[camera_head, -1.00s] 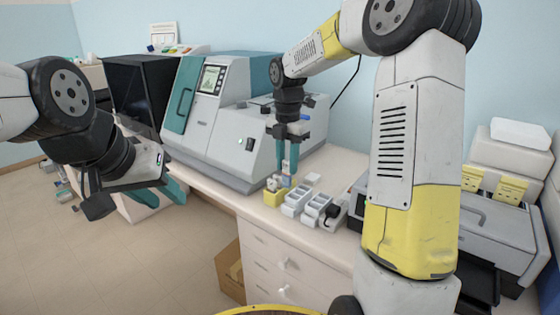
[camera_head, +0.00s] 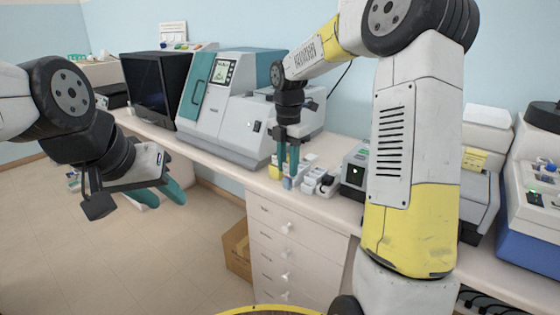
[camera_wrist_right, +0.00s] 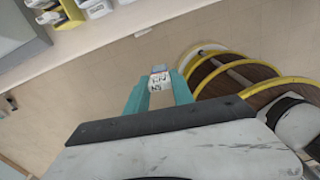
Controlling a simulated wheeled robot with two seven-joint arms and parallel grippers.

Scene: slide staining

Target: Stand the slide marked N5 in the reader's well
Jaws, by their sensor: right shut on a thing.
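My right gripper (camera_head: 289,172) hangs pointing down in front of the bench edge and is shut on a small slide (camera_head: 287,184). In the right wrist view the slide (camera_wrist_right: 159,81) sits between the teal fingertips, with a pale end and dark marks that I cannot read surely. Floor lies beneath it there. A small dark-fronted box with a green light (camera_head: 354,171) stands on the bench to the right; I cannot tell whether it is the reader, and no well shows clearly. My left gripper (camera_head: 160,193) is empty and open, over the floor at the left.
White racks (camera_head: 322,181) and a yellow holder (camera_head: 274,172) stand near the bench's front edge, behind and beside my right gripper. A large grey and teal machine (camera_head: 225,110) fills the bench behind. A blue and white device (camera_head: 530,200) is at far right.

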